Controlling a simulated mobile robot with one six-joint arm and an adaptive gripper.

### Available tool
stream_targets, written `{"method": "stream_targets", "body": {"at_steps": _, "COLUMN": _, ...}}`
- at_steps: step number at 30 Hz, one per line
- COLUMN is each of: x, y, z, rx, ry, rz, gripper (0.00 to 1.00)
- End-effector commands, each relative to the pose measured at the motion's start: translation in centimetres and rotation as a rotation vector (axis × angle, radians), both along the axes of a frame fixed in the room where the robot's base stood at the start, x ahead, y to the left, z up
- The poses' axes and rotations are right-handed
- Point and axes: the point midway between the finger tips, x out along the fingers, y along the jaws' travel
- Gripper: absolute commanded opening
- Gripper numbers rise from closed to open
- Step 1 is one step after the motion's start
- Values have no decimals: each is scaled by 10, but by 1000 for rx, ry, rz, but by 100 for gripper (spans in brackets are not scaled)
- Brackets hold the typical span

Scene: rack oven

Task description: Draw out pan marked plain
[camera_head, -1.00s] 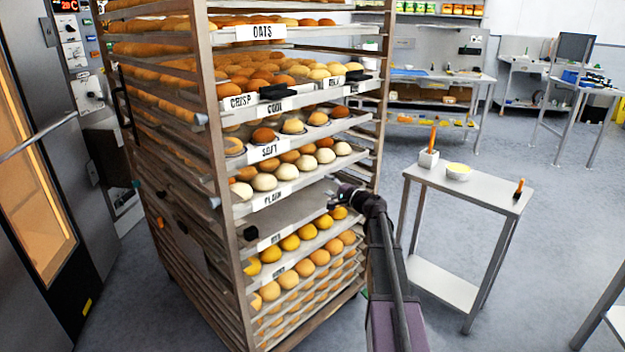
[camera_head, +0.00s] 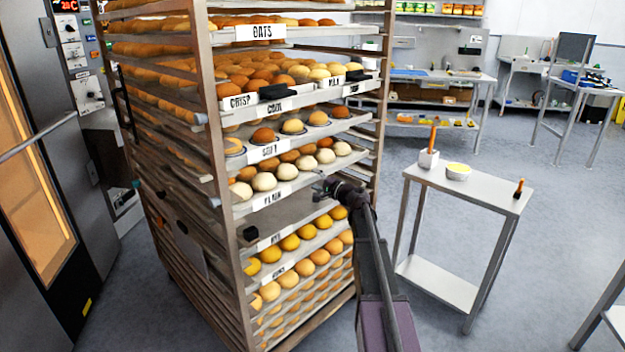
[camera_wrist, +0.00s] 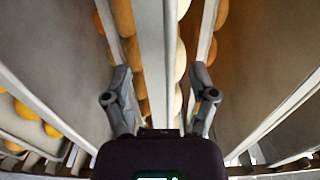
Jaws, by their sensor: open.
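The pan marked PLAIN (camera_head: 312,177) sits in the rack at mid-height, with a row of pale round buns (camera_head: 264,182) along its front. Its white label (camera_head: 272,197) hangs on the front edge. My gripper (camera_head: 319,189) is at the right part of that edge, just below the buns. In the wrist view my gripper (camera_wrist: 160,82) is open, with one finger on each side of a long pale pan edge (camera_wrist: 153,50) and buns showing beside it. Whether the fingers touch the edge cannot be told.
The rack (camera_head: 222,160) holds several close-stacked pans, including SOFT (camera_head: 262,153) above and a bare grey pan (camera_head: 285,213) below. Floor between is clear.

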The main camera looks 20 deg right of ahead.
Motion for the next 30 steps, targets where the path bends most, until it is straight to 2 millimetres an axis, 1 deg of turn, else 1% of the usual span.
{"method": "stream_targets", "body": {"at_steps": 2, "x": 0, "y": 0, "z": 0, "rx": 0, "ry": 0, "rz": 0, "gripper": 74}}
{"method": "stream_targets", "body": {"at_steps": 3, "x": 0, "y": 0, "z": 0, "rx": 0, "ry": 0, "rz": 0, "gripper": 62}}
{"method": "stream_targets", "body": {"at_steps": 5, "x": 0, "y": 0, "z": 0, "rx": 0, "ry": 0, "rz": 0, "gripper": 45}}
{"method": "stream_targets", "body": {"at_steps": 6, "x": 0, "y": 0, "z": 0, "rx": 0, "ry": 0, "rz": 0, "gripper": 33}}
{"method": "stream_targets", "body": {"at_steps": 8, "x": 0, "y": 0, "z": 0, "rx": 0, "ry": 0, "rz": 0, "gripper": 15}}
{"method": "stream_targets", "body": {"at_steps": 9, "x": 0, "y": 0, "z": 0, "rx": 0, "ry": 0, "rz": 0, "gripper": 3}}
{"method": "stream_targets", "body": {"at_steps": 10, "x": 0, "y": 0, "z": 0, "rx": 0, "ry": 0, "rz": 1, "gripper": 0}}
{"method": "stream_targets", "body": {"at_steps": 13, "x": 0, "y": 0, "z": 3, "rx": 14, "ry": -6, "rz": 1, "gripper": 0}}
{"method": "stream_targets", "body": {"at_steps": 20, "x": -2, "y": -1, "z": 2, "rx": 9, "ry": -4, "rz": 1, "gripper": 0}}
{"method": "stream_targets", "body": {"at_steps": 30, "x": -15, "y": -6, "z": 2, "rx": 8, "ry": -3, "rz": 0, "gripper": 0}}
